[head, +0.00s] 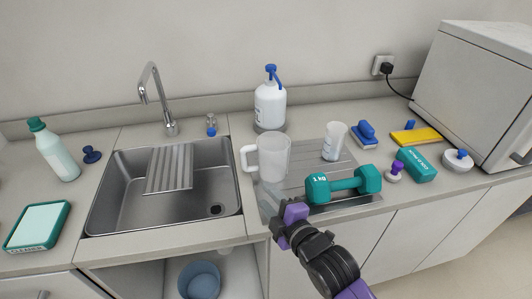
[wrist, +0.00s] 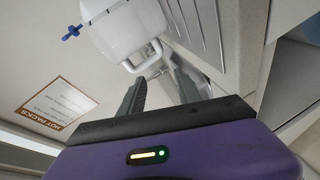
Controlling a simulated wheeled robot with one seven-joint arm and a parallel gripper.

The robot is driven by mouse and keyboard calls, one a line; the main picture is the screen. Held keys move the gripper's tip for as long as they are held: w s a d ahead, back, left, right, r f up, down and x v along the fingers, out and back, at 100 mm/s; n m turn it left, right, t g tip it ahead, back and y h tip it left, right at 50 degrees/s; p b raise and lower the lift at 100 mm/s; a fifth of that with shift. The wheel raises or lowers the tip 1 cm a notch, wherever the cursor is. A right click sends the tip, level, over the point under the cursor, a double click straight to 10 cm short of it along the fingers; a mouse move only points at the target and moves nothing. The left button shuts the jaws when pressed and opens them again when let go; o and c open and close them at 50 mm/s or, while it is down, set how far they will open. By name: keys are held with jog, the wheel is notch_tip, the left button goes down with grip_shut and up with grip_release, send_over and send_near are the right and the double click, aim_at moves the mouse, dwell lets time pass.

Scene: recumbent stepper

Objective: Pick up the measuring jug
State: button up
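The measuring jug (head: 274,158) is a frosted, pale jug standing upright on the ribbed drainer, right of the sink. Its handle sticks out to the left in the head view. My gripper (head: 270,202) is low in front of the jug, near the counter's front edge, apart from it as far as I can tell. In the wrist view my gripper (wrist: 160,88) has its two grey fingers spread, with nothing seen held between them. A white vessel with a loop handle (wrist: 143,58) shows just beyond the fingertips; I cannot tell for certain that it is the jug.
A teal dumbbell (head: 344,185) lies close right of my gripper. A white cup (head: 334,142) stands behind it, and a white pump bottle (head: 269,106) stands behind the jug. The sink (head: 115,205) is to the left. A "HOT PACKS" sign (wrist: 56,104) shows in the wrist view.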

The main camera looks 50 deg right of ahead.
jog(key=n+h+p, duration=0.1)
jog(key=n, duration=0.1)
send_near(253, 149)
jog(key=x, duration=0.3)
jog(key=p+x, duration=0.2)
jog(key=x, duration=0.5)
jog(key=shift+w+d+f, duration=0.15)
jog(key=shift+w+d, duration=0.1)
jog(key=shift+w, duration=0.05)
grip_shut()
jog(key=shift+f, duration=0.15)
